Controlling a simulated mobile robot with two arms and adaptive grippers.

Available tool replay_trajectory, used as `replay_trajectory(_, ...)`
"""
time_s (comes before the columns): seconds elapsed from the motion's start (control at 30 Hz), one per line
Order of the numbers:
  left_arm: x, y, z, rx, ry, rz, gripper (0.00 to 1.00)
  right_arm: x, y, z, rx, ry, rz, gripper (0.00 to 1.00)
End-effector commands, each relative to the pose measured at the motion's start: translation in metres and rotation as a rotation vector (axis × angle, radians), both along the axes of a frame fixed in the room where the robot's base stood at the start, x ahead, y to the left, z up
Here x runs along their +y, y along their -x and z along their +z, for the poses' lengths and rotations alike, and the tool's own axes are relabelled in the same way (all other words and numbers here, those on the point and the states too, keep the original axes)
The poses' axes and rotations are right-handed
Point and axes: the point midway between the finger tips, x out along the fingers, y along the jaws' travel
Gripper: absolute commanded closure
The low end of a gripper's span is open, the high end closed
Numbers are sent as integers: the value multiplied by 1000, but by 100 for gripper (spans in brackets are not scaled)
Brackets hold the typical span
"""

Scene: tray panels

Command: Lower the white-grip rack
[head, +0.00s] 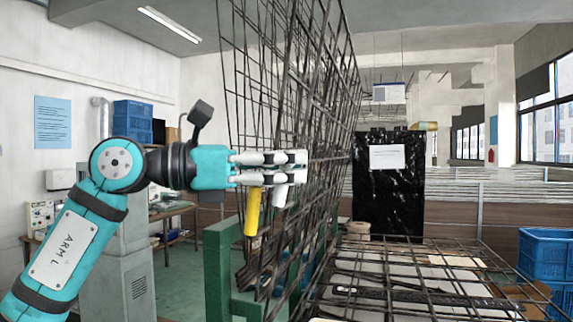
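Dark wire racks (322,60) stand nearly upright, close together, in the middle of the head view. A white grip (280,196) hangs at their left side, its upper end partly covered by my gripper. A yellow grip (252,212) hangs just left of it. Which rack panel each grip belongs to is hard to tell. My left gripper (303,166) reaches in from the left, its fingers level and pointing right, right at the top of the white grip. A narrow gap shows between the fingers, but whether they hold the grip is unclear. My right gripper is out of view.
Another wire rack (420,277) lies flat at the lower right. A green post (217,268) stands below my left gripper. Blue crates (548,258) are at the right edge, a black panel (388,195) behind. A workbench stands at the back left.

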Motion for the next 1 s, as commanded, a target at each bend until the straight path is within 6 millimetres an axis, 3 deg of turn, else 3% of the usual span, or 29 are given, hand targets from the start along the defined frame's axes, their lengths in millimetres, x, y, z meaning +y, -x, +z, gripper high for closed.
replay_trajectory(1.0, 0, 3, -3, -11, -33, 0, 100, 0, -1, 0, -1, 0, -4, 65)
